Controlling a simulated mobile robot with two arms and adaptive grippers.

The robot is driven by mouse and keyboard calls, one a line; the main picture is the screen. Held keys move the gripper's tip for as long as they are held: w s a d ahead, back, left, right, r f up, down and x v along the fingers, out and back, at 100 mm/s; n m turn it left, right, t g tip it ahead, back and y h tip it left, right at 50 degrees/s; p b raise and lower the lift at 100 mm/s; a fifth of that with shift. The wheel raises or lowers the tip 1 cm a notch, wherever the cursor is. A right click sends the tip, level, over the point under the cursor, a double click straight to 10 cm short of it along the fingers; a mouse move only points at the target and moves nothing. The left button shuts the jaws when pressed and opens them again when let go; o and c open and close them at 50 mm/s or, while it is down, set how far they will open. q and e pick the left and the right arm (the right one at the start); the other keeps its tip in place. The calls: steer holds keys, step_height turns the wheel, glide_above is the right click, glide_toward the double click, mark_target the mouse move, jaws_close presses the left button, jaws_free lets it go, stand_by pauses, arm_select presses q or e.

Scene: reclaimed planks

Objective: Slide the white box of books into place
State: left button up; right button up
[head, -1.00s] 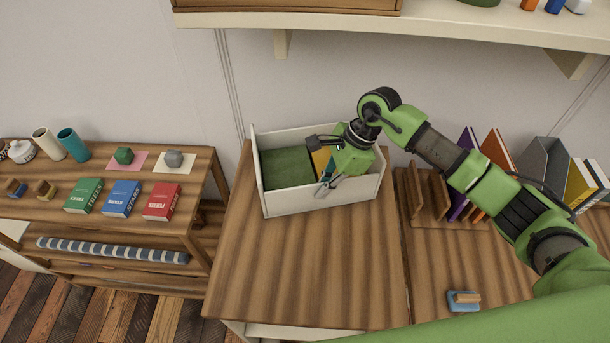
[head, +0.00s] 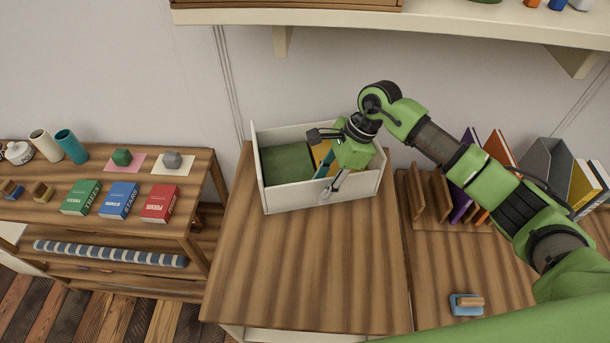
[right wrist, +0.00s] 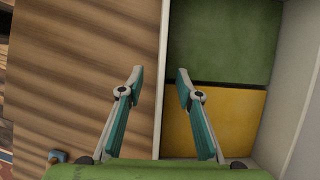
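The white box (head: 290,206) stands on the wooden table in the head view, with a green book (head: 287,164) and a yellow book (head: 320,155) in it. The right wrist view shows the green book (right wrist: 222,40) and the yellow book (right wrist: 230,118) too. My right gripper (head: 331,182) is over the box's front wall. In the right wrist view its fingers (right wrist: 159,76) are apart, one on each side of the wall's rim (right wrist: 162,40); I see a gap on both sides. My arm hides the box's back right part. My left gripper is out of view.
A wooden rack (head: 428,190) with a purple book and an orange book stands right of the box. A blue block (head: 466,304) lies at the front right. A low shelf (head: 100,222) with several books is at the left. The table in front of the box is bare.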

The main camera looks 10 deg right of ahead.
steer(key=shift+p+v, duration=1.05)
steer(key=shift+v, duration=2.45)
steer(key=o, duration=0.6)
